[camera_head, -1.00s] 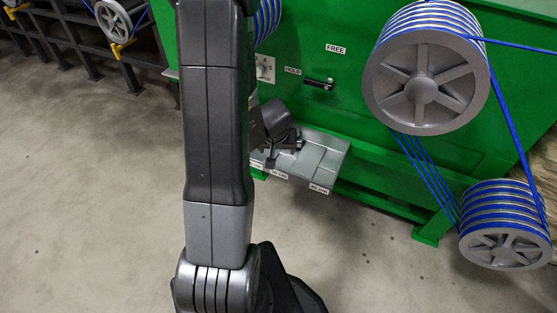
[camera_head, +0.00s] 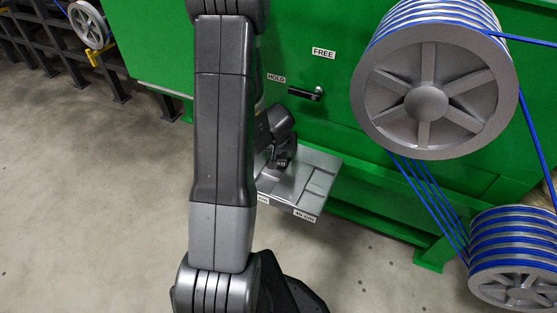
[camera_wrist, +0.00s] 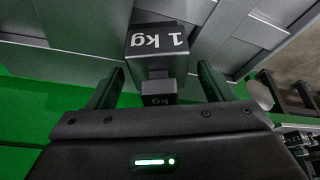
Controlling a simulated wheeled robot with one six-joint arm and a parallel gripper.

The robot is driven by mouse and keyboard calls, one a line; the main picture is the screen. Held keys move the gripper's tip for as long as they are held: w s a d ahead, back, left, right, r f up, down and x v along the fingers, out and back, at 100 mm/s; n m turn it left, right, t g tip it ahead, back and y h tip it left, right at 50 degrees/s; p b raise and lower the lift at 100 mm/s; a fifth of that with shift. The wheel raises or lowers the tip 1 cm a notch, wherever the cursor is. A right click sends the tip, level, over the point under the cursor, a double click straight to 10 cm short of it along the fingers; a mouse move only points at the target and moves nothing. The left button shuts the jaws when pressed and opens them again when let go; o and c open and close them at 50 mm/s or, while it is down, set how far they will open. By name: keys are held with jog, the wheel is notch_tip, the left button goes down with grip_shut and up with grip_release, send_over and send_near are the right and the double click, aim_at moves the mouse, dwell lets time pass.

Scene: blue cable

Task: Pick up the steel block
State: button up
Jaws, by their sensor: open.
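The steel block (camera_wrist: 157,42), a grey weight marked "1 kg", shows at the top middle of the wrist view. A smaller, narrower part with dark lettering stands out from it toward my palm. My gripper (camera_wrist: 160,72) is open, with one finger on each side of this narrower part and a visible gap on both sides. In the head view my gripper (camera_head: 283,152) is over the left part of a grey tray (camera_head: 322,182). I cannot make out the block clearly there; my gripper and arm cover that area.
The tray has raised dividers and labels on its front edge. It is fixed to a green machine (camera_head: 230,60) with a black lever (camera_head: 305,94) between "HOLD" and "FREE" labels. Large cable wheels (camera_head: 430,100) stand at right. The floor in front is clear.

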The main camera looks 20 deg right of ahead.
grip_shut()
jog(key=shift+r, duration=0.1)
jog(key=shift+r+p, duration=0.15)
jog(key=shift+p, duration=0.15)
